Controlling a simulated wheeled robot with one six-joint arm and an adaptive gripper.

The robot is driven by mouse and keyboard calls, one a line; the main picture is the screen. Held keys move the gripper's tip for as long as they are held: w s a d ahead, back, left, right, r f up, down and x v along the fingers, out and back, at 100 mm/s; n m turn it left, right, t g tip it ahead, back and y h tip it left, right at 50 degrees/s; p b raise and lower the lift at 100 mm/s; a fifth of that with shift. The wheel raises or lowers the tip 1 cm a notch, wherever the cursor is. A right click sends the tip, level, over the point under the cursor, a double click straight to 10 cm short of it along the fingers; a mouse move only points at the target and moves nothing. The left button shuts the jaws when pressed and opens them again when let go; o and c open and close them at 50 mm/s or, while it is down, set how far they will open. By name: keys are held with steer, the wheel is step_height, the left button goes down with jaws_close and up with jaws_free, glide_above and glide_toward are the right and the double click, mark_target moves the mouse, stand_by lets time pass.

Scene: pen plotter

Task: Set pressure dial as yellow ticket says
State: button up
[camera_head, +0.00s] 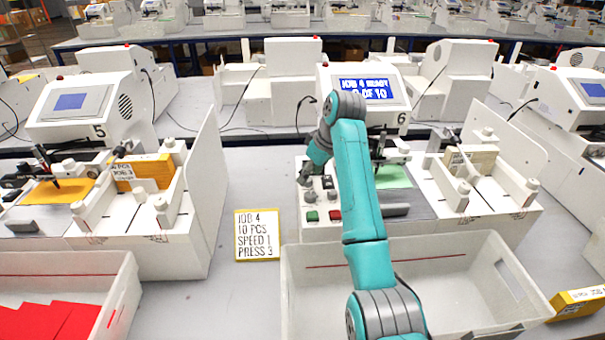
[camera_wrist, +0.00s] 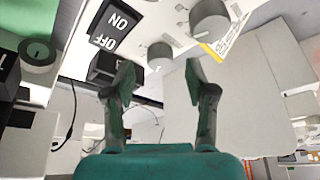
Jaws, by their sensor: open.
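The yellow-edged ticket (camera_head: 257,235) lies on the table and reads "JOB 4, 10 PCS, SPEED 1, PRESS 3". The plotter numbered 6 (camera_head: 364,88) stands behind my arm, its screen lit. My gripper (camera_head: 306,174) is over the left end of its control panel, where the arm partly hides the controls. In the wrist view, my gripper (camera_wrist: 160,72) is open and empty. A small grey knob (camera_wrist: 160,56) shows between its fingertips, apart from them. A larger grey knob (camera_wrist: 210,18) is up and right. I cannot read their labels or settings, nor tell which is the pressure dial.
An ON/OFF switch (camera_wrist: 116,24) is beside the knobs. Green (camera_head: 312,216) and red (camera_head: 335,215) buttons sit at the panel's front. An empty white bin (camera_head: 460,262) stands before the plotter. Plotter 5 (camera_head: 90,98) is at left. Bare table surrounds the ticket.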

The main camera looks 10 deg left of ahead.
steer(key=shift+x, duration=0.95)
jaws_close()
steer(key=shift+m, duration=0.4)
steer(key=m+t+h, duration=0.1)
steer(key=m, duration=0.2)
steer(key=shift+s+a+m, duration=0.1)
steer(key=shift+m, duration=0.2)
steer(key=shift+m+t+h, duration=0.5)
steer(key=shift+m+h, duration=0.3)
steer(key=shift+m, duration=1.4)
